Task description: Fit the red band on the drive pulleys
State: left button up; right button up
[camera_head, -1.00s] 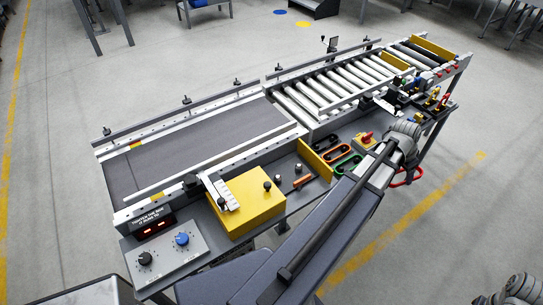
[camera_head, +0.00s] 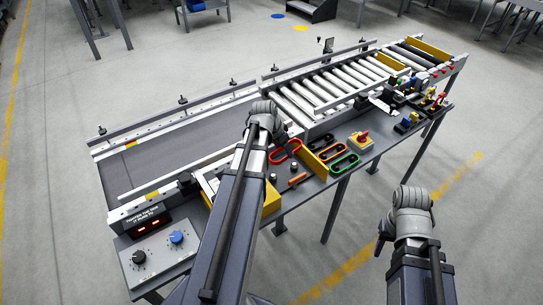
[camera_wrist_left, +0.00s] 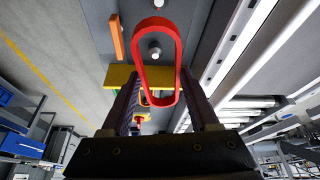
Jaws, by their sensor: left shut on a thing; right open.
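My left gripper (camera_head: 272,136) is shut on the red band (camera_head: 286,150) above the front shelf of the conveyor. In the left wrist view the band (camera_wrist_left: 140,75) is a long upright loop between the fingers, its far end reaching beyond them. A grey round pulley post (camera_wrist_left: 154,50) shows through the loop; I cannot tell the height between them. In the head view two small posts, one nearer the yellow plate (camera_head: 296,166) and one to its left (camera_head: 273,177), stand below the band. My right gripper (camera_head: 411,205) is open and empty, over the floor right of the conveyor.
An orange bar (camera_head: 298,179) lies beside the posts. My left arm partly hides the yellow housing (camera_head: 271,198). Control knobs (camera_head: 176,237) sit at front left.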

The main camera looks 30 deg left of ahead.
pick_arm(q)
jog(key=shift+s+a+f+m+h+b, duration=0.15)
jog(key=shift+f+m+h+b, duration=0.1)
jog(key=shift+f+m, duration=0.25)
jog(key=shift+s+d+f+m+h+b, duration=0.1)
jog(key=shift+s+f+m+h+b, duration=0.1)
jog(key=shift+f+m, duration=0.3)
pick_arm(e)
jog(key=shift+f, duration=0.95)
pick_arm(q)
jog(key=b, duration=0.5)
send_over(284, 175)
jog(key=s, duration=0.1)
jog(key=f, duration=0.4)
jog(key=shift+a+f, duration=0.35)
pick_arm(e)
notch_tip(284, 175, down, 5)
jog(key=shift+r, duration=0.1)
pick_arm(q)
jog(key=shift+s+a, duration=0.1)
jog(key=shift+s, duration=0.05)
jog(key=shift+f, duration=0.15)
pick_arm(e)
jog(key=shift+f, duration=0.2)
pick_arm(q)
jog(key=shift+f+b, duration=2.1)
jog(key=shift+b, duration=0.05)
pick_arm(e)
jog(key=shift+f, duration=2.05)
